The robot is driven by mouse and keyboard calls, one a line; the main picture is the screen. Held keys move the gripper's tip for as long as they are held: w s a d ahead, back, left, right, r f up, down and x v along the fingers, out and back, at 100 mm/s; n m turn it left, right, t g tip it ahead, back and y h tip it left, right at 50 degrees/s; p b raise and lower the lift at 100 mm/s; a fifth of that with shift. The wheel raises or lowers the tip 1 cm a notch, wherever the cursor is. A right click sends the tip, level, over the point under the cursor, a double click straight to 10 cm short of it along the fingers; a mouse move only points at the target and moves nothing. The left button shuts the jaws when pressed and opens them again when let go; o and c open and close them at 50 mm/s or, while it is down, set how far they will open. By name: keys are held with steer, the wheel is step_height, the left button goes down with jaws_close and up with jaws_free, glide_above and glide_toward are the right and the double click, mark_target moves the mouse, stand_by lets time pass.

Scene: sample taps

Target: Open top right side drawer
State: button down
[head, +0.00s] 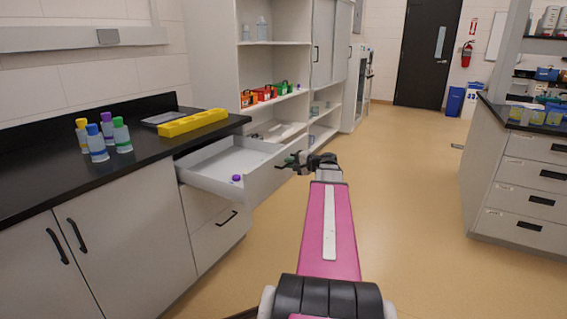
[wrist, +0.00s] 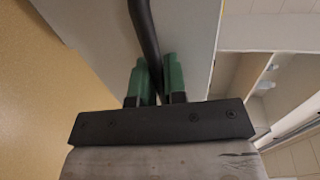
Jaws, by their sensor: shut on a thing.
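The top right side drawer (head: 217,164) under the black counter is pulled well out in the head view. A small purple-capped item (head: 236,180) lies inside it near the front left. My gripper (head: 300,161) is at the drawer's front, at its handle. In the wrist view the green fingers of my gripper (wrist: 154,82) are closed around the black bar handle (wrist: 145,30), which runs up the grey drawer front (wrist: 95,40).
Bottles with coloured caps (head: 97,143) and a yellow rack (head: 193,123) stand on the counter (head: 40,175). A closed lower drawer (head: 222,238) is beneath. Open shelves (head: 275,60) stand behind. The floor (head: 410,200) to the right is clear up to another drawer cabinet (head: 515,180).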

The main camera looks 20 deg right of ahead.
steer(key=shift+s+d, duration=0.15)
steer(key=c, duration=1.2)
jaws_free()
steer(key=shift+s, duration=0.1)
steer(key=v, duration=1)
steer(key=shift+s+d, duration=0.2)
steer(key=shift+s, duration=0.05)
